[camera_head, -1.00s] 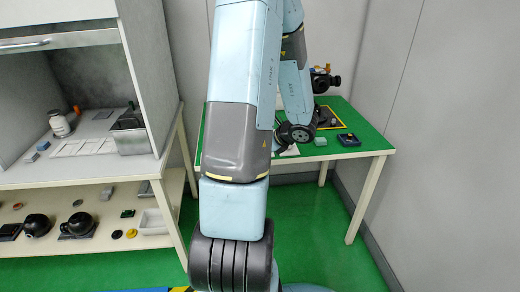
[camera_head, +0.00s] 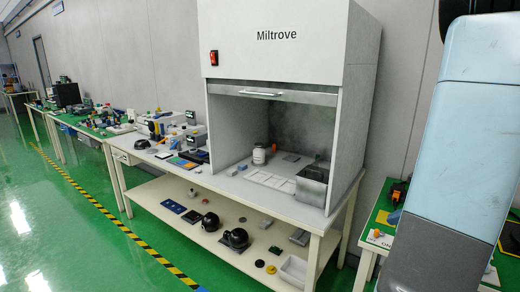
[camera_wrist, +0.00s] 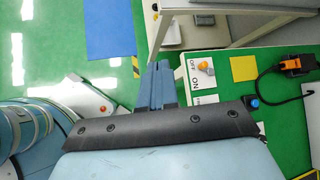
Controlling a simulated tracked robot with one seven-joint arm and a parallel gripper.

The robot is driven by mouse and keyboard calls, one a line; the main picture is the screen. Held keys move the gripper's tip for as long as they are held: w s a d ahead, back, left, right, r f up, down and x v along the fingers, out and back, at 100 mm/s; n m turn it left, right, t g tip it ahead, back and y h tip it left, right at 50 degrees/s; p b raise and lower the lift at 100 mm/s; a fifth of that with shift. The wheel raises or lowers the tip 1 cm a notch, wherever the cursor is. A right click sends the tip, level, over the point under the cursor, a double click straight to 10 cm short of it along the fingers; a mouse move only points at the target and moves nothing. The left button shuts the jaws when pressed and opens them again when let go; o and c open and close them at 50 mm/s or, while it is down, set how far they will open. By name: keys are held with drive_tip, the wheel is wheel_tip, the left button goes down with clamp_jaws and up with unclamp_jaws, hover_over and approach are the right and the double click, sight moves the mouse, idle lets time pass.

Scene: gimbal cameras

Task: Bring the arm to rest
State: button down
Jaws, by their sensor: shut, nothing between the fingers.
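My arm (camera_head: 455,150) fills the right side of the head view, running from the top edge down to the bottom. In the wrist view my gripper (camera_wrist: 156,80) shows as two blue fingers lying together, with nothing between them. The fingers are near the left edge of a green-topped table (camera_wrist: 222,88). I cannot tell their height above it. I do not make out the gripper in the head view.
The green table bears an orange-knobbed switch (camera_wrist: 205,67) with ON and OFF labels, a blue button (camera_wrist: 252,101), a yellow square (camera_wrist: 243,68) and an orange device (camera_wrist: 294,65). A fume cabinet (camera_head: 280,40) stands left of my arm. Green floor (camera_head: 75,215) is open further left.

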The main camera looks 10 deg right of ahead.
drive_tip(key=a+r+n+g, duration=0.2)
drive_tip(key=a+r+n, duration=0.35)
drive_tip(key=a, duration=0.35)
drive_tip(key=a+r+n+g, duration=0.2)
drive_tip(key=a+r+n, duration=0.2)
drive_tip(key=a+n, duration=0.35)
drive_tip(key=s+a+r+n+t+h, duration=0.1)
drive_tip(key=s+a+r+n+h, duration=0.2)
drive_tip(key=s+a+r+n, duration=0.5)
drive_tip(key=a+n, duration=0.2)
drive_tip(key=n, duration=0.2)
drive_tip(key=shift+s+a+n+h, duration=0.2)
drive_tip(key=shift+n+h, duration=0.1)
drive_tip(key=shift+n, duration=0.1)
drive_tip(key=c, duration=1.6)
unclamp_jaws()
drive_tip(key=shift+s+a+r, duration=0.1)
drive_tip(key=shift+c, duration=0.2)
drive_tip(key=o, duration=0.5)
drive_tip(key=shift+c, duration=0.2)
drive_tip(key=shift+o, duration=0.4)
